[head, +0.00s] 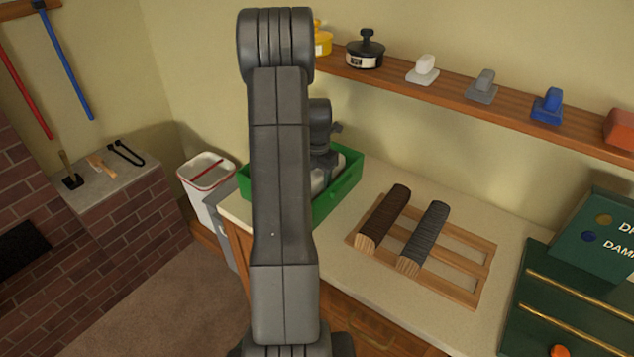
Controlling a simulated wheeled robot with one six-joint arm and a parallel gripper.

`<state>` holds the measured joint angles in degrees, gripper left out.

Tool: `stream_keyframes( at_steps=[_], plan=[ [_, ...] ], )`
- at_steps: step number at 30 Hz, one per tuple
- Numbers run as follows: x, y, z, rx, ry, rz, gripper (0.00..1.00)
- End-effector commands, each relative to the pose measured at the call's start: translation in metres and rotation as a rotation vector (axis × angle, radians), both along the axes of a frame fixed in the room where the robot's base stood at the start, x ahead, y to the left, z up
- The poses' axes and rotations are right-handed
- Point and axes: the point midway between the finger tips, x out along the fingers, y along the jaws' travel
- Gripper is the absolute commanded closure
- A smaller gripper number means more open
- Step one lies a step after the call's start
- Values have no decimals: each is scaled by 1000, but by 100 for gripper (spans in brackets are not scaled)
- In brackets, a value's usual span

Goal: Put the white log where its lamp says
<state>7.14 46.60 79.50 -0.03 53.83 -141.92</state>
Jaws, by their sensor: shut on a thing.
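My gripper (325,165) is low inside the green crate (347,188) at the left end of the counter, partly hidden behind my arm. It is shut on a pale, whitish piece (318,182), which looks like the white log. Most of that piece is hidden by my arm and the crate wall, and I cannot tell whether it touches the crate floor. A dark green sign (612,228) at the right shows a yellow dot beside "DR", cut off, and a blue dot beside "DAM", cut off. An orange round thing (558,351) shows at the bottom edge; I cannot tell if it is a lamp.
A wooden rack (465,268) on the counter holds a dark brown log (384,217) and a grey log (424,237); its right part is empty. A green stand with brass rails (570,312) is at right. A shelf (450,88) with several items runs above. A white bin (206,172) stands left.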

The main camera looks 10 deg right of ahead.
Motion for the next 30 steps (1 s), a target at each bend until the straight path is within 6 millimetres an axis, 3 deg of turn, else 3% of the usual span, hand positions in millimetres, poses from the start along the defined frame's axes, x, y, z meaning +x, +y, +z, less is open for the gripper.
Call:
stream_keyframes(
  at_steps=[5,16,17,19,30],
  plan=[
    [-1,0,-22,0,3,0,90],
    [0,0,-28,0,0,0,90],
    [0,0,-27,0,1,0,43],
    [0,0,-27,0,1,0,30],
    [0,0,-23,0,1,0,28]
  ],
)
